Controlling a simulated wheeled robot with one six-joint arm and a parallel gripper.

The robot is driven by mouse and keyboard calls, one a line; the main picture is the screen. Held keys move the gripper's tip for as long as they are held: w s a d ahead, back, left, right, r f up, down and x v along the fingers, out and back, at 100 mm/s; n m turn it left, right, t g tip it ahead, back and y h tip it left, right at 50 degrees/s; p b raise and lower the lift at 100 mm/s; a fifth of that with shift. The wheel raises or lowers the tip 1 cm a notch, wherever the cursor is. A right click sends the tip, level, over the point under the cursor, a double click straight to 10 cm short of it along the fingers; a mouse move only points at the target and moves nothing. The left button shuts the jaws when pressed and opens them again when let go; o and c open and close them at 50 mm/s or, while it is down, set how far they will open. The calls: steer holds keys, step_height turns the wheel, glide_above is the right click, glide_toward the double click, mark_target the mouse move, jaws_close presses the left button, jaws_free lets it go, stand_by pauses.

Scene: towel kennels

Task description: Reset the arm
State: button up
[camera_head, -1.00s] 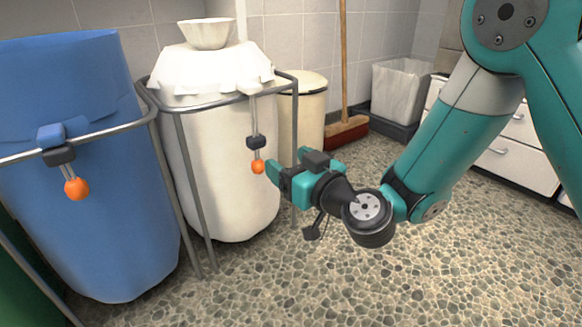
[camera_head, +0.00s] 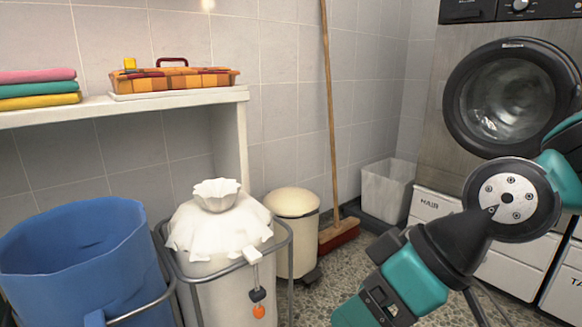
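My arm reaches in from the right in the head view, in front of the washer. My gripper (camera_head: 372,304) is teal and black and points down and left at the bottom edge. Its fingertips are cut off, so I cannot tell whether it is open or shut. The white bag (camera_head: 212,278), with its gathered top, stands in a metal frame to its left. The orange ball (camera_head: 259,311) on that frame's cord hangs apart from my gripper.
A blue bag (camera_head: 82,255) stands open at the left. A cream bin (camera_head: 294,232), a broom (camera_head: 331,120) and a lined basket (camera_head: 386,190) stand behind. The washer (camera_head: 510,95) has its round door open. A shelf (camera_head: 60,116) holds towels and an orange case (camera_head: 170,79).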

steer(key=s+d+r+m+g+h+p, duration=0.1)
steer(key=s+d+r+m+h+p, duration=0.15)
steer(key=s+d+r+p, duration=0.55)
step_height(320, 180, up, 36)
steer(key=w+a+p, duration=0.1)
steer(key=w+p, duration=0.1)
steer(key=p, duration=3.1)
steer(key=shift+w+a+f, duration=0.15)
steer(key=shift+w+a, duration=0.05)
